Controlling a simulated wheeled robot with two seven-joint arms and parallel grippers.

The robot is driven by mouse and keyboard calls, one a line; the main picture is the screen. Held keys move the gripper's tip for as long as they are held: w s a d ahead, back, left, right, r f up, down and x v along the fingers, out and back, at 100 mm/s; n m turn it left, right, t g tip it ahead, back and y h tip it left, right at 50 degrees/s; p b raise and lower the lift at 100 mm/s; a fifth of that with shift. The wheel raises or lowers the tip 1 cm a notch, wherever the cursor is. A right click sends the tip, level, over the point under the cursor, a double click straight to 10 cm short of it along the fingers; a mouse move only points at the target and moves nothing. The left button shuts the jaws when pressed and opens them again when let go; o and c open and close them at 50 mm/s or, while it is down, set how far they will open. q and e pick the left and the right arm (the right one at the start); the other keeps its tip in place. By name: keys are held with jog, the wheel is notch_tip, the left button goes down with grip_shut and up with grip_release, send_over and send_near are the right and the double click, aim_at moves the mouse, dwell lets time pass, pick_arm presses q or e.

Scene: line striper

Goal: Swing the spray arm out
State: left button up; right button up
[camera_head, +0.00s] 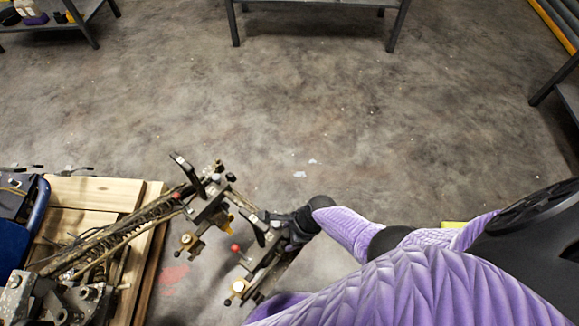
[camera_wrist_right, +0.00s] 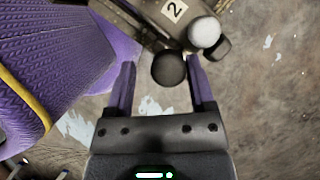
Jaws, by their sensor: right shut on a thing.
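The line striper's spray arm (camera_head: 215,205) reaches out from the machine at the lower left over the grey floor. It carries dark brackets, brass-coloured fittings and a small red ball (camera_head: 235,247). My right gripper (camera_head: 296,225) is at the right end of this arm, partly hidden by its own wrist. In the right wrist view, the purple fingers of my right gripper (camera_wrist_right: 160,66) stand on either side of a round black knob (camera_wrist_right: 168,70) and are shut on it. A pale grey ball (camera_wrist_right: 203,32) and a plate marked 2 (camera_wrist_right: 172,10) are just beyond. My left gripper does not show.
Wooden boards (camera_head: 95,192) and a blue part (camera_head: 25,225) lie at the lower left by the machine. A dark-legged table (camera_head: 315,4) stands at the top, a low shelf (camera_head: 60,22) at the top left. The floor (camera_head: 330,110) between is clear.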

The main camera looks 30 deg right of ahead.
jog(key=shift+s, duration=0.3)
pick_arm(q)
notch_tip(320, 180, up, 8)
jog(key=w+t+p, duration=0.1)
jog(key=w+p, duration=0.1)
jog(key=p, duration=0.6)
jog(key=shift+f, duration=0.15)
pick_arm(e)
jog(key=w+v, duration=0.1)
jog(key=v, duration=0.8)
jog(key=shift+s+r, duration=0.3)
jog(key=shift+r, duration=0.1)
jog(key=shift+d, duration=0.15)
